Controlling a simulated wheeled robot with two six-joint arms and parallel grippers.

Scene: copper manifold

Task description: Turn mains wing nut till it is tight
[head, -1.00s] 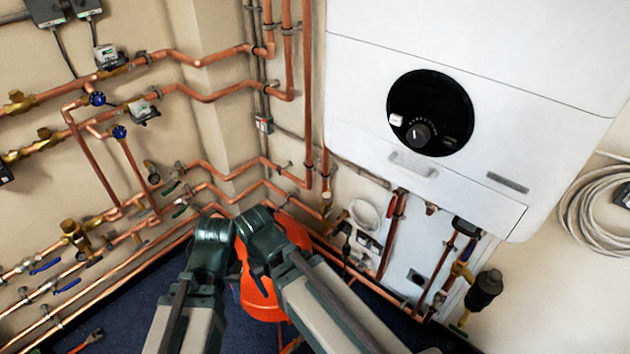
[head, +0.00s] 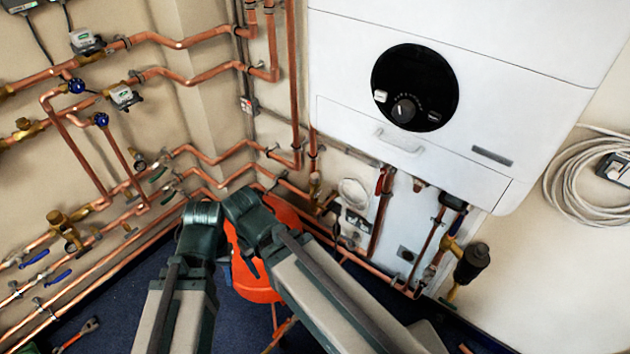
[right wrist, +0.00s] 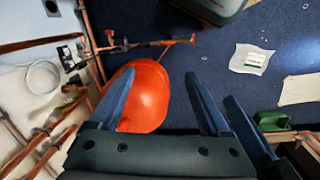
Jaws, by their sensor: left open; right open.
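I cannot make out the mains wing nut among the copper pipes (head: 215,156) and valves on the wall. My left gripper (head: 200,215) is in the lower middle of the head view, in front of the lower pipes. Its fingers are hard to make out, and I see nothing held in it.
A white boiler (head: 340,60) hangs at the right, with pipes below. Blue-handled valves (head: 58,277) and a brass fitting (head: 62,218) line the left wall. The orange object stands on dark blue carpet (right wrist: 225,60). A coiled cable (head: 565,180) hangs far right.

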